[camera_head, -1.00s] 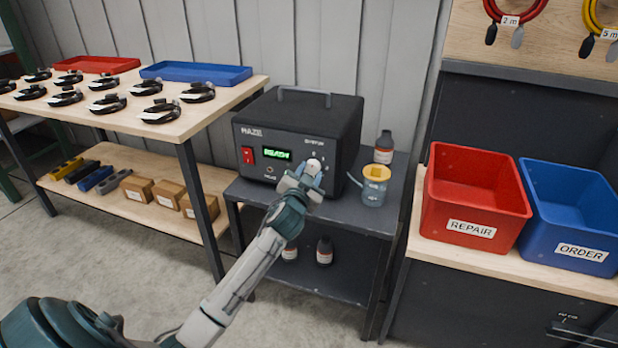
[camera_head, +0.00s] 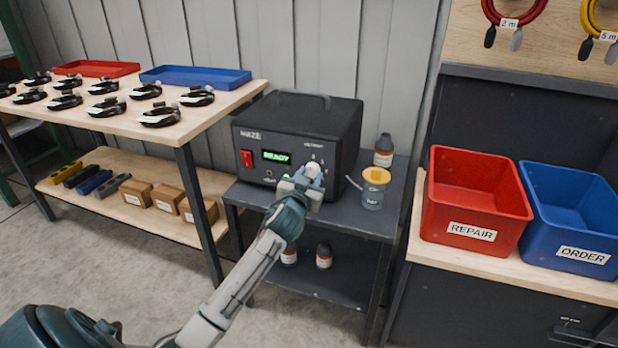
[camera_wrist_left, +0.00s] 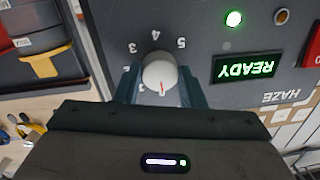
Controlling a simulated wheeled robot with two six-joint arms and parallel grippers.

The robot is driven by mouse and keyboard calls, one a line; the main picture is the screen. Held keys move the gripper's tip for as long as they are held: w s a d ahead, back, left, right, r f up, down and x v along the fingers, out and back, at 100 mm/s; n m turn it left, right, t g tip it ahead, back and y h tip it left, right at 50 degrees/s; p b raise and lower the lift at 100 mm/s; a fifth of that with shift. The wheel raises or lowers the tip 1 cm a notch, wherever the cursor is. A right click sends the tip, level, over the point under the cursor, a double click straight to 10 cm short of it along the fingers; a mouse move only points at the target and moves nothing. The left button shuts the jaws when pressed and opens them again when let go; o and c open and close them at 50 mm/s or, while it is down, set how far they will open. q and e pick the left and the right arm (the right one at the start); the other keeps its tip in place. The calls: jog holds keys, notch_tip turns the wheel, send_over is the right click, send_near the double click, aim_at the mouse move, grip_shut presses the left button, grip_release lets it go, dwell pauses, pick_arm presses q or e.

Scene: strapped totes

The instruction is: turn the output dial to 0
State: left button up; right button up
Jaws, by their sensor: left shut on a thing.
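The output dial (camera_wrist_left: 160,70) is a round white knob with a red mark, on the front of the black HAZE unit (camera_head: 330,120). In the left wrist view, which shows the panel upside down, the digits 5, 4, 3 and 2 arc around the knob. The red mark points down in that picture, toward my gripper; the digit there is hidden. My left gripper (camera_wrist_left: 158,88) is shut on the dial, one finger on each side. It also shows in the head view (camera_head: 304,182). The display (camera_wrist_left: 245,68) reads READY in green. My right gripper is not in view.
A red switch (camera_head: 247,158) is left of the display. The REPAIR bin (camera_head: 474,205) and ORDER bin (camera_head: 575,220) are farther right. Cable coils cover the left table (camera_head: 135,128).

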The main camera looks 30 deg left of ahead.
pick_arm(q)
jog(key=o, duration=1)
jog(key=shift+s, duration=0.1)
jog(key=shift+v, duration=5.3)
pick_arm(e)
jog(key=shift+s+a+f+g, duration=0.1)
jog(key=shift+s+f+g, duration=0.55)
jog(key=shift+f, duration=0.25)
